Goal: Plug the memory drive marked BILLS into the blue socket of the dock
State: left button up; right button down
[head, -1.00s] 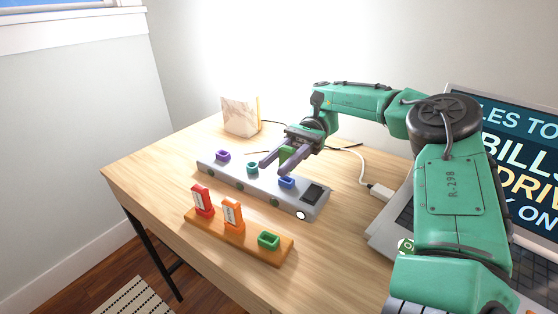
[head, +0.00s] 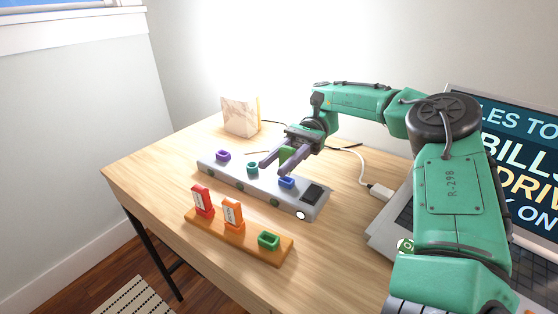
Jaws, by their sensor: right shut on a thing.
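My right gripper (head: 277,164) is shut on a green memory drive (head: 287,153) above the dock. Its label cannot be read here, and its lower part is hidden by the fingers. The grey dock (head: 232,178) carries a purple socket (head: 223,155), a teal socket (head: 252,167) and a blue socket (head: 287,182). The blue socket looks empty, just in front of the gripper; the gap between drive and socket is hard to judge. My left gripper is not in view.
A wooden stand (head: 215,231) in front of the dock holds a red drive (head: 202,201), an orange drive (head: 233,215) and an empty green holder (head: 268,240). A laptop (head: 525,150) stands at right.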

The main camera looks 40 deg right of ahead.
jog(key=shift+f+b, duration=1.05)
jog(key=shift+f, duration=0.2)
jog(key=shift+c, duration=2.3)
grip_release()
notch_tip(320, 180, up, 20)
jog(key=p, duration=0.8)
jog(key=shift+r, duration=0.1)
